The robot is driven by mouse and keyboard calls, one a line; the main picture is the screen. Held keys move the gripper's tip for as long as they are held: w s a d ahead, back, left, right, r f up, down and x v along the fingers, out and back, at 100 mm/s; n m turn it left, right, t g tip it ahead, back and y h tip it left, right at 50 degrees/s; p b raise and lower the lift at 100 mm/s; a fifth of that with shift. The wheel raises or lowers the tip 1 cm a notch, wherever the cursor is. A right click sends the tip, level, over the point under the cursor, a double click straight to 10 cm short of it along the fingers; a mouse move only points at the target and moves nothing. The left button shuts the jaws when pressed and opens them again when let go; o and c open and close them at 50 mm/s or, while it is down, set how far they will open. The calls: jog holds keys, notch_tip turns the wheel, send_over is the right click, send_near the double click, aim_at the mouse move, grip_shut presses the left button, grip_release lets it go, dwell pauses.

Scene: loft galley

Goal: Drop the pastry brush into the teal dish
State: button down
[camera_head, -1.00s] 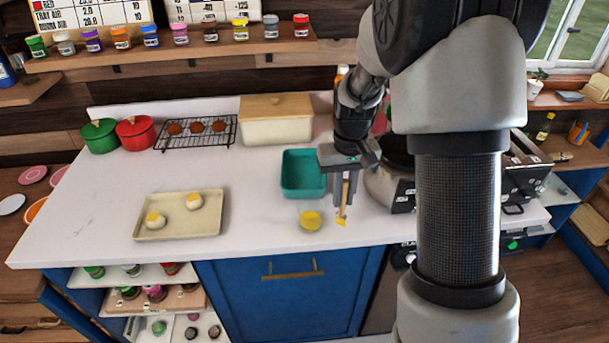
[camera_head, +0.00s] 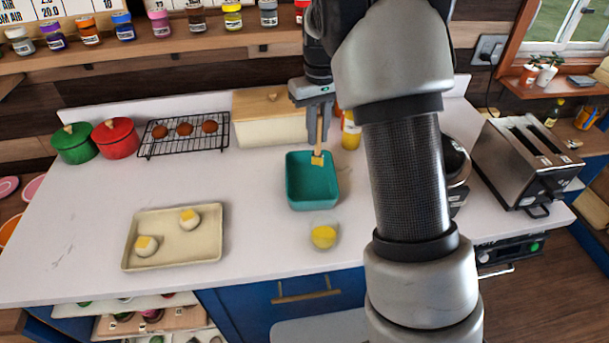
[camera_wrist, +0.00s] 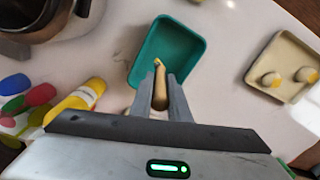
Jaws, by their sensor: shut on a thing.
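The pastry brush (camera_head: 318,155) has a wooden handle and yellow bristles. My gripper (camera_head: 320,128) is shut on its handle, and the brush hangs with its bristles down. The teal dish (camera_head: 312,199) is an open rectangular container on the white counter. In the head view the bristles overlap the dish's back rim. In the wrist view the brush (camera_wrist: 159,84) shows between my fingers (camera_wrist: 160,98), its tip over the near part of the teal dish (camera_wrist: 185,42). I cannot tell the exact height above it.
A small bowl of yellow contents (camera_head: 323,237) stands in front of the dish. A cream tray (camera_head: 205,245) with two buns lies left. A lidded box (camera_head: 262,130) and a yellow bottle (camera_head: 351,132) stand behind, a toaster (camera_head: 520,160) right.

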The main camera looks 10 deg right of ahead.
aim_at(317, 153)
jog(key=shift+s+f+b, duration=0.15)
jog(key=shift+f+b, duration=1.85)
jog(key=shift+f, duration=0.9)
jog(key=c, duration=1.6)
grip_release()
notch_tip(317, 153, up, 18)
jog(key=shift+s+d+f+p, duration=0.1)
jog(key=shift+f+p, duration=0.15)
jog(key=shift+p, duration=0.4)
